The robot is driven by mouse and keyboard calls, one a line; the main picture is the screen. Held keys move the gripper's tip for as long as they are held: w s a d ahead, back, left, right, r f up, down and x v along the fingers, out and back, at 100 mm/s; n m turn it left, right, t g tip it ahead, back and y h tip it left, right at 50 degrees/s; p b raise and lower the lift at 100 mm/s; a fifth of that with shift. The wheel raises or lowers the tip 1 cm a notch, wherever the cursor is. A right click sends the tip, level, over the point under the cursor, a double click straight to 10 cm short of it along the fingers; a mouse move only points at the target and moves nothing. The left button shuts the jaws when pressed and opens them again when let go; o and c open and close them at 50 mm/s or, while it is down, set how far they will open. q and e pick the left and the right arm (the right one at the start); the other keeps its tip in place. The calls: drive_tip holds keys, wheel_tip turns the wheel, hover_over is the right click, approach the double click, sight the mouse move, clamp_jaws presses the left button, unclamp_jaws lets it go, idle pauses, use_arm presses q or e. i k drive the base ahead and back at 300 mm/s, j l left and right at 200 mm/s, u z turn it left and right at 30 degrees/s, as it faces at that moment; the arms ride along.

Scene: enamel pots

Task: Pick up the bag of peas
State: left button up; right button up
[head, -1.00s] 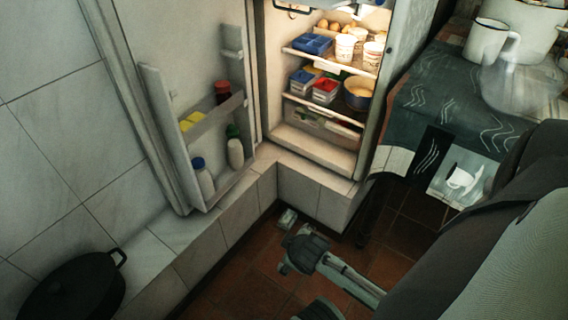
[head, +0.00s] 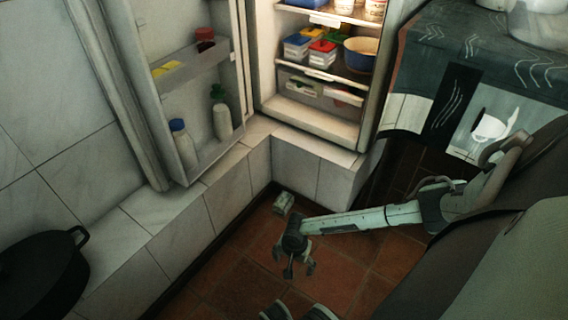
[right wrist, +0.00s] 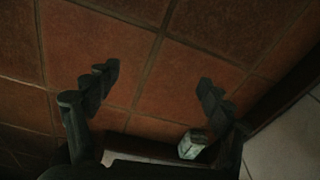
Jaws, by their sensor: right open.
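A small pale green and white packet, which looks like the bag of peas (head: 284,203), lies on the floor by the corner of the tiled ledge. It also shows in the right wrist view (right wrist: 192,144), near the right finger; its print is too small to read. My right gripper (head: 294,270) is open and empty, pointing down over the floor tiles, a little nearer to me than the packet. In the right wrist view its fingers (right wrist: 157,85) are spread wide with only floor between their tips. My left gripper cannot be made out.
The open fridge (head: 318,130) stands on the tiled ledge (head: 206,217), its door (head: 160,110) swung left. A black pot (head: 38,275) sits on the ledge. A cloth-covered table (head: 440,75) stands right. Brown floor tiles (head: 235,275) around the gripper are clear.

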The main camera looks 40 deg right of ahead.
sight(285, 200)
drive_tip(key=i+l, duration=0.75)
drive_tip(key=i, duration=0.1)
